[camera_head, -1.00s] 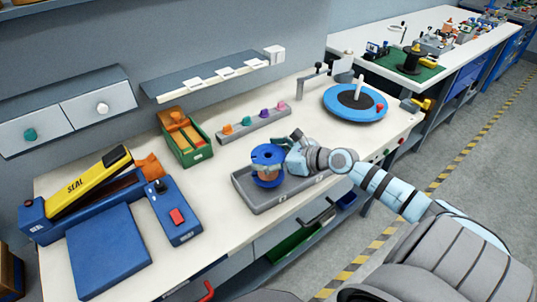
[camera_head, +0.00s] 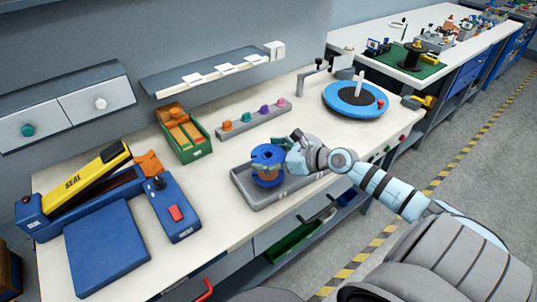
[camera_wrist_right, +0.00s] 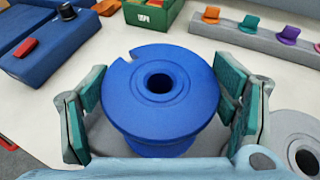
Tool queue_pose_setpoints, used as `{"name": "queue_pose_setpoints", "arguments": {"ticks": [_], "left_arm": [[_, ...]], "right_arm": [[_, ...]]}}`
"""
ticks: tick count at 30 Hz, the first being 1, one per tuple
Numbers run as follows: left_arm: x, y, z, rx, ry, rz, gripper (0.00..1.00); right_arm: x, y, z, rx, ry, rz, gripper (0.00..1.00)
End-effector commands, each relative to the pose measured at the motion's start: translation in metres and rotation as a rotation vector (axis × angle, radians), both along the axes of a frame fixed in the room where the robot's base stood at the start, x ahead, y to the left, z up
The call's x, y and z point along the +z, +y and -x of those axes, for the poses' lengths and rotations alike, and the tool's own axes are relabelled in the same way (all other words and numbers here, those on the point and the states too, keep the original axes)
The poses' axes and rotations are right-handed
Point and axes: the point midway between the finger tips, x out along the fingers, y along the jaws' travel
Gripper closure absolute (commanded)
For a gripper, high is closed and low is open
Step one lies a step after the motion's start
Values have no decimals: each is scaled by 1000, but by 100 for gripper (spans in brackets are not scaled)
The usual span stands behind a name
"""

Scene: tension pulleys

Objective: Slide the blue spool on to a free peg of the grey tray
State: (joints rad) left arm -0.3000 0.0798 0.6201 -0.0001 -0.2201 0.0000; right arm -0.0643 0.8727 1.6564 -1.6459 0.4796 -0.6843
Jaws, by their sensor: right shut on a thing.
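The blue spool (camera_head: 267,156) has blue flanges and a copper-coloured middle. It stands upright over the left part of the grey tray (camera_head: 290,196). My right gripper (camera_head: 288,152) is shut on it from the right. In the right wrist view, the spool (camera_wrist_right: 160,95) sits between the two teal-padded fingers, with its round centre hole facing up. Its underside and any peg beneath it are hidden, so I cannot tell whether it touches the tray. A grey round part with a dark hole (camera_wrist_right: 302,155) shows at the lower right of the wrist view. My left gripper is not in view.
A green box with orange parts (camera_head: 185,135) and a grey rack of coloured pieces (camera_head: 252,118) stand behind the tray. A blue turntable (camera_head: 340,102) is at the right. A blue and yellow sealer (camera_head: 90,185) is at the left.

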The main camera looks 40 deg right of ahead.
Motion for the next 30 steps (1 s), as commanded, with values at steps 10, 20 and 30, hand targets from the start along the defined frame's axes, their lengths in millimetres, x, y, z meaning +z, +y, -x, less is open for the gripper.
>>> {"name": "queue_pose_setpoints", "arguments": {"ticks": [10,20,30], "left_arm": [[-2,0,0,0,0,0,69],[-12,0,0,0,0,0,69],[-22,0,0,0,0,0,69]], "right_arm": [[-1,0,-1,0,-3,0,76],[-12,0,-1,0,-3,0,76],[-23,0,-1,-1,-3,0,76]]}}
